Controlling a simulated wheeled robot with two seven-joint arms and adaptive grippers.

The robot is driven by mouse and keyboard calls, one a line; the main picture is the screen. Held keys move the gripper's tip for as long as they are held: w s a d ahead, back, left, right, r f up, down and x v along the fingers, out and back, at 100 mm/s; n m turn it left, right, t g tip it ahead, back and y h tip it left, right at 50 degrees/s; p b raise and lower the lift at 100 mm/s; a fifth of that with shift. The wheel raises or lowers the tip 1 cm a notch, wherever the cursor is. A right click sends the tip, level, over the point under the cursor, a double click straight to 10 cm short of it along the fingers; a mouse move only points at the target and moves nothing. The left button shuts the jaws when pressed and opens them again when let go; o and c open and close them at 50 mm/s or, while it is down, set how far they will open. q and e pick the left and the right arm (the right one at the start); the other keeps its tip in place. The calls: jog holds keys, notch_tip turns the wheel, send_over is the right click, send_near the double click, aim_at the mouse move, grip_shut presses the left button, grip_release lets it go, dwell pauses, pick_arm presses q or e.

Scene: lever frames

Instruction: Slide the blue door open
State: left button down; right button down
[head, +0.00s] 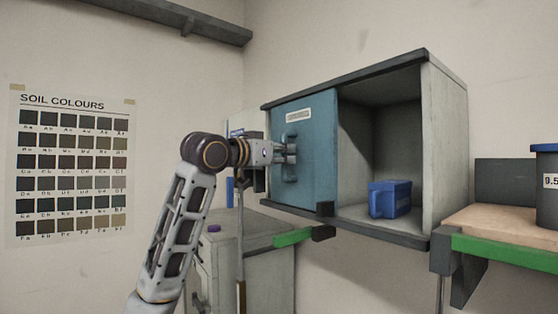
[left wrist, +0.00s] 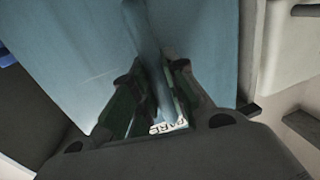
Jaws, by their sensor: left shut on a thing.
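The blue door (head: 318,150) covers the left part of a grey wall cabinet (head: 447,150); the right part of the cabinet stands open. The door has a vertical blue bar handle (head: 291,174) and a white label (head: 298,116) above it. My left gripper (head: 288,153) comes in from the left and is shut on the handle. In the left wrist view the handle (left wrist: 143,35) runs between the two fingers (left wrist: 158,100), with the blue door (left wrist: 70,55) behind it. The label's lettering partly shows between the fingers. My right gripper is not in view.
A blue bin (head: 389,199) sits in the open part of the cabinet. A grey cupboard (head: 262,275) stands below. A soil colour chart (head: 70,165) hangs at the left.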

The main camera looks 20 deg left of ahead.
pick_arm(q)
jog(key=s+d, duration=1.1)
jog(key=d, duration=0.3)
jog(key=c, duration=1.4)
grip_release()
jog(key=shift+s, duration=0.1)
jog(key=v, duration=1.1)
jog(key=shift+s+a, duration=0.2)
jog(key=shift+s, duration=0.15)
